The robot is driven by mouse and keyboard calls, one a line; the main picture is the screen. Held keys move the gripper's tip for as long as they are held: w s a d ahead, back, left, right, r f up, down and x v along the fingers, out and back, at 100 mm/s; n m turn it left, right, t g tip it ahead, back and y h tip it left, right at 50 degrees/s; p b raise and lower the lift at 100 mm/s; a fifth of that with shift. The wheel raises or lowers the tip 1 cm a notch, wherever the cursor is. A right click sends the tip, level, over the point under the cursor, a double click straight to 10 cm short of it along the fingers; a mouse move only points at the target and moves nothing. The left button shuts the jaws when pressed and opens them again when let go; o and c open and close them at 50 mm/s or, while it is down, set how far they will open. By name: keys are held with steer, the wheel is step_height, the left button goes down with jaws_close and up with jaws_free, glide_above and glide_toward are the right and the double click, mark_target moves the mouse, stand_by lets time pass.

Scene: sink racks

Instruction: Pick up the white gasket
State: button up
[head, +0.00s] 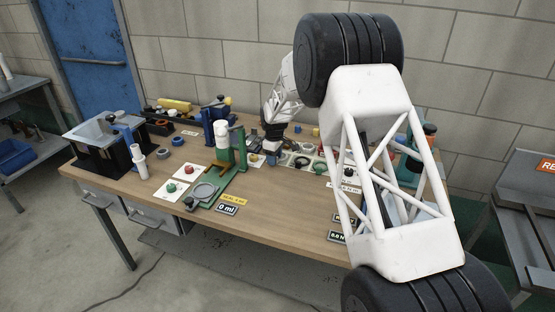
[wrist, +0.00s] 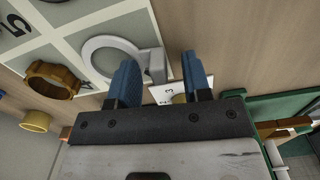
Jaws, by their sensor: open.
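The left finger overlaps the gasket's lower right edge in the picture, and the gap between the fingers lies right of the ring. In the head view my gripper (head: 272,157) is over the table beside the board; the gasket is too small there to single out.
An orange-brown ring (wrist: 53,79) lies on the board left of the gasket, with a yellow ring (wrist: 34,121) below it. A green stand (wrist: 262,108) is at the right. In the head view, a green press (head: 240,150) stands left of my gripper; the table's front (head: 275,225) is bare.

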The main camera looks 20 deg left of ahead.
jaws_close()
steer(key=shift+r, duration=0.2)
steer(key=shift+r, duration=0.55)
steer(key=shift+s+d+r, duration=0.1)
steer(key=shift+s+r, duration=0.1)
steer(key=shift+r, duration=0.35)
steer(key=shift+s+d+r, duration=0.1)
steer(key=shift+s+r, duration=0.05)
steer(key=shift+r, duration=0.4)
steer(key=s+d, duration=0.2)
steer(key=s, duration=0.2)
steer(key=s+d+r, duration=0.1)
steer(key=s+d, duration=0.2)
steer(key=s, duration=0.1)
steer(key=s+d, duration=0.3)
steer(key=s, duration=0.2)
steer(key=shift+r, duration=0.15)
